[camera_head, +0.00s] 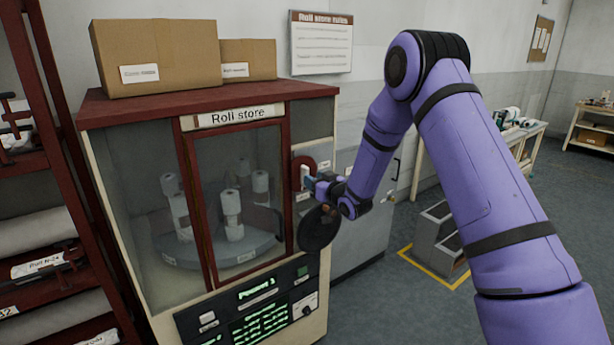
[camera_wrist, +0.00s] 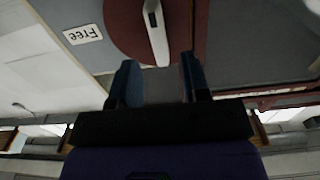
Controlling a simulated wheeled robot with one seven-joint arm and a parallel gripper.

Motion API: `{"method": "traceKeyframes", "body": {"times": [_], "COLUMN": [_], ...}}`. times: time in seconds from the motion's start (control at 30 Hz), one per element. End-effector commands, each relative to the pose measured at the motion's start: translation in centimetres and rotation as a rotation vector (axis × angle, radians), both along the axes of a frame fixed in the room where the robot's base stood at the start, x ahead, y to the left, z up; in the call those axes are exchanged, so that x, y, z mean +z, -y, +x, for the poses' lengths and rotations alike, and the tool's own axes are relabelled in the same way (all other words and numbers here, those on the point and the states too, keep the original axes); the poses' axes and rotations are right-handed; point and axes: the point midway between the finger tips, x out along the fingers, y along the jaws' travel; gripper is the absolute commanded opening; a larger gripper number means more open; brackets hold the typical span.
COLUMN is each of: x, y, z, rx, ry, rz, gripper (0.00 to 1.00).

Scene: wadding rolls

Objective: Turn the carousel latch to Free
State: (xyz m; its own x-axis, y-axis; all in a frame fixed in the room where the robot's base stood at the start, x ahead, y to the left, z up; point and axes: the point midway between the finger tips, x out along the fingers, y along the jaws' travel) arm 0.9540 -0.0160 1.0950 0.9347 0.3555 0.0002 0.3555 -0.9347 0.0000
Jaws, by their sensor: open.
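The carousel latch is a pale lever (camera_wrist: 155,35) on a dark red round plate (camera_wrist: 123,22) in the wrist view. A white "Free" label (camera_wrist: 83,34) shows upside down beside the plate. My gripper (camera_wrist: 160,68) is open, with one blue finger on each side of the view. The lever's lower end points into the gap between the fingertips; I cannot tell if they touch it. In the head view, my gripper (camera_head: 308,182) is at the red latch plate (camera_head: 298,163) on the cabinet's right front, partly hiding the lever.
The "Roll store" cabinet (camera_head: 310,90) has a glass door with white rolls on a round carousel (camera_head: 205,250) behind it. A control panel (camera_head: 250,305) sits below. Cardboard boxes (camera_head: 155,55) stand on top. A red rack (camera_head: 50,100) is at left; a grey bin (camera_head: 435,235) stands on the floor at right.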

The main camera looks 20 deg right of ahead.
Motion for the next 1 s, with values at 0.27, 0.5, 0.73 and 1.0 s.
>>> {"method": "traceKeyframes", "body": {"times": [0.27,0.5,0.73,1.0], "x": [0.0,0.0,0.0,0.0], "y": [-1.3,-1.6,-1.7,-1.7], "z": [3.6,4.4,4.4,4.4], "rx": [0.000,-0.001,-0.001,-0.001], "ry": [0.000,0.000,0.000,0.000], "rz": [0.000,0.000,0.000,0.000], "gripper": [0.43,0.43,0.36,0.00]}}
